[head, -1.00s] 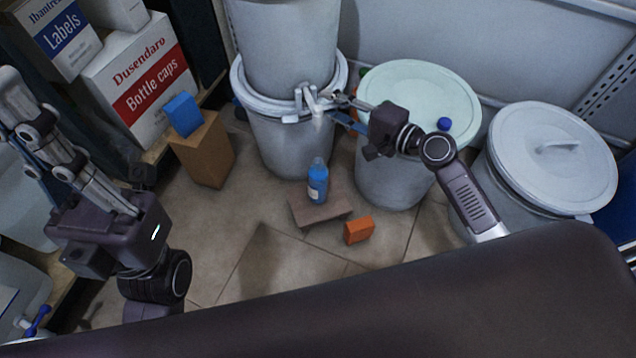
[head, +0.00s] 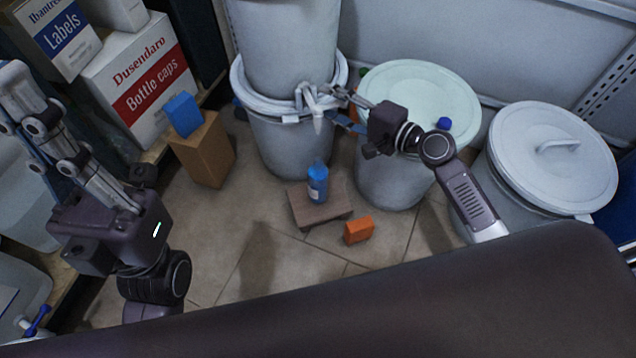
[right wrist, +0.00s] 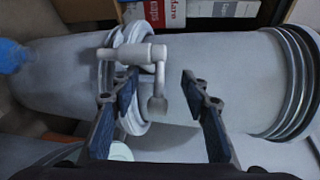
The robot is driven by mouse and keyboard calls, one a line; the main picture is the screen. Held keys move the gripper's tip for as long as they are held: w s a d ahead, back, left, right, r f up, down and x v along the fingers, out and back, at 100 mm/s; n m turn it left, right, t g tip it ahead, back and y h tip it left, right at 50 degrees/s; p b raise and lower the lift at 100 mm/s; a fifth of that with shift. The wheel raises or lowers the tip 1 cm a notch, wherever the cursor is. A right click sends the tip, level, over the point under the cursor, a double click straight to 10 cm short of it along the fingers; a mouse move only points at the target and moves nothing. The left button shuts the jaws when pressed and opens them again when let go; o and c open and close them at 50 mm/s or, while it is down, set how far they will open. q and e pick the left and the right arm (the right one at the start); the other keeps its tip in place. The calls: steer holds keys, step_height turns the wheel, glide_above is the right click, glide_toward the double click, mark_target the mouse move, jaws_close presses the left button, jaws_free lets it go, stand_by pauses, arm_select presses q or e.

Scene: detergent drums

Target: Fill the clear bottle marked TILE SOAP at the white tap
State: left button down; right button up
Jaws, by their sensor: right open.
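The bottle (head: 317,183) stands upright on a small wooden block on the floor, below the white tap. It looks blue up to its neck; its label is too small to read. It also shows blurred at the left edge of the right wrist view (right wrist: 12,56). The white tap (head: 312,99) sits on the front of the grey drums; its crossbar and spout show in the right wrist view (right wrist: 132,53). My right gripper (right wrist: 158,82) is open, its fingers either side of the tap's downward part. My left gripper (head: 18,105) is at the far left, away from the bottle; its fingertips are unclear.
The wooden block (head: 322,212) carries the bottle. An orange block (head: 359,230) lies in front. A cardboard box (head: 205,150) with a blue block (head: 183,114) stands left. Lidded drums (head: 420,95) (head: 552,150) stand right. Cartons (head: 140,80) fill the back left.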

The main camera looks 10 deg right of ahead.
steer(key=shift+v, duration=2.15)
steer(key=shift+d, duration=0.15)
